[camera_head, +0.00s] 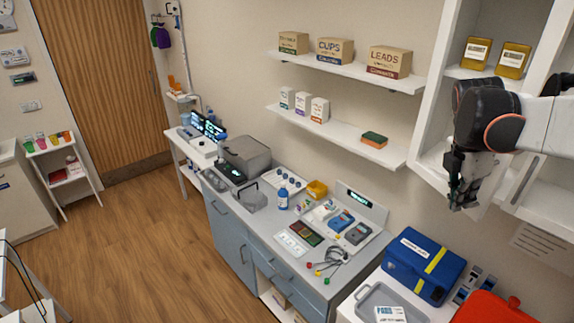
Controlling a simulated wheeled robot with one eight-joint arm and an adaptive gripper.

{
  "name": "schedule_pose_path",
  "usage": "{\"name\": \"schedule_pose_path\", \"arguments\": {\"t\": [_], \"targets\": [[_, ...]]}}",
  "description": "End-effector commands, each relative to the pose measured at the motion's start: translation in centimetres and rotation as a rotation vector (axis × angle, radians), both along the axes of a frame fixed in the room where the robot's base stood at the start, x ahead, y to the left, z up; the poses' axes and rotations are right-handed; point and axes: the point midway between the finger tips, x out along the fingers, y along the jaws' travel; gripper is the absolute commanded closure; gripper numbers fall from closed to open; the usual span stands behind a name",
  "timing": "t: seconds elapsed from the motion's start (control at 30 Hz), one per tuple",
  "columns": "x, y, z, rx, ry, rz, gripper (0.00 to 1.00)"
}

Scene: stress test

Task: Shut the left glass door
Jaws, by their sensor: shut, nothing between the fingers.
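A white wall cabinet (438,85) hangs at the upper right, and its left compartment shows with two yellow containers (477,53) on a shelf. A white door frame with a long upright handle (524,182) shows right of my gripper. My arm hides much of this area, so I cannot tell exactly how far the left glass door stands open. My gripper (463,203) is shut and empty, pointing down in front of the cabinet's lower part. I cannot tell whether it touches the door.
A blue case (425,265) with a yellow stripe, a grey tray (372,298) and a red object (490,308) sit below the cabinet. Wall shelves (345,72) with boxes are to the left. A counter (262,222) with instruments runs along the wall. The wooden floor is clear.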

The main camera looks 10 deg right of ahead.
Motion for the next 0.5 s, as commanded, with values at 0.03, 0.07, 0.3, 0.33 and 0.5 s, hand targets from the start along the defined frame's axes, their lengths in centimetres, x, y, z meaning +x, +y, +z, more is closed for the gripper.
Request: {"name": "schedule_pose_path", "arguments": {"t": [0.03, 0.07, 0.3, 0.33, 0.5], "targets": [[-0.1, -1.4, -0.2, 0.0, 0.0, 0.033, 1.0], [-0.1, -2.1, -0.2, 0.0, 0.0, 0.058, 1.0], [0.3, -6.9, -0.1, 0.0, 0.0, 0.157, 1.0], [0.4, -7.3, -0.1, 0.0, 0.0, 0.157, 1.0], [0.8, -9.4, -0.1, 0.001, 0.0, 0.158, 1.0]]}}
